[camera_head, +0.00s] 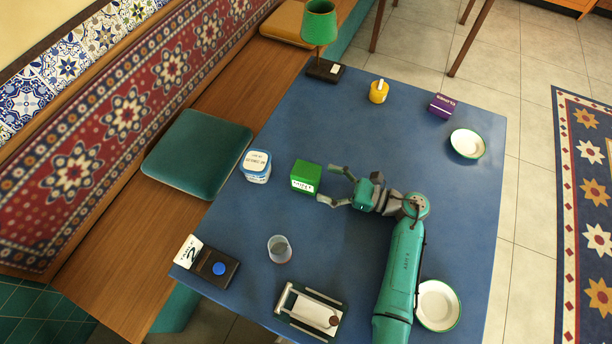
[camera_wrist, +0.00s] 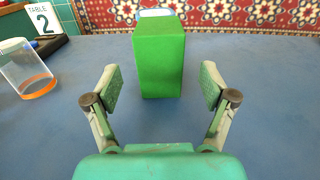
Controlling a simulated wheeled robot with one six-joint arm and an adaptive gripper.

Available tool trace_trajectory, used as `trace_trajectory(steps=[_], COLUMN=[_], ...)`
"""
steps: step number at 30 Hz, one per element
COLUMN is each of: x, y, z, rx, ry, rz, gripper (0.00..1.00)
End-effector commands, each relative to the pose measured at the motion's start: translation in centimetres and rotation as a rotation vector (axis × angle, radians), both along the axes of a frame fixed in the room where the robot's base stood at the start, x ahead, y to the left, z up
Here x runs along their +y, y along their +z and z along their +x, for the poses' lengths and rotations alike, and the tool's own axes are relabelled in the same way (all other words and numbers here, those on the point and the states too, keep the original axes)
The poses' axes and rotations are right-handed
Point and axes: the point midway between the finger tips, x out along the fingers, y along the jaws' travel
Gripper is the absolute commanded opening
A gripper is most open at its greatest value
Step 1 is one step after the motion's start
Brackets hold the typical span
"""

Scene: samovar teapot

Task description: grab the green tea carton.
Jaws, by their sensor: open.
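The green tea carton (camera_head: 306,176) stands upright on the blue table, left of my gripper in the head view. In the wrist view the carton (camera_wrist: 159,60) is straight ahead, centred beyond the fingertips. My gripper (camera_head: 327,185) is open and empty, with its fingers pointing at the carton. In the wrist view the two fingers (camera_wrist: 160,88) are spread wider than the carton, one to each side of its line. The carton looks just beyond the fingertips; I see no contact.
A white and blue tub (camera_head: 256,166) stands left of the carton on the blue table (camera_head: 350,120). A clear cup (camera_head: 279,249) stands nearer the front. A table sign (camera_head: 187,251), a black box with a blue button (camera_head: 216,267) and a metal-railed tray (camera_head: 309,311) line the front edge.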

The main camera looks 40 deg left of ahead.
Motion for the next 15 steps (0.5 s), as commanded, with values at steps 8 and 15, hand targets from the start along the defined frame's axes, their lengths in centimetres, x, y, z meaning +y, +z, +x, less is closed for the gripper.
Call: trace_trajectory(steps=[8,15], x=[2.8,5.6], y=[0.0,0.0], z=[-1.0,-1.9], rx=[0.001,0.002], ry=[0.002,0.000], rz=[0.000,-0.001], gripper=[0.83,0.83])
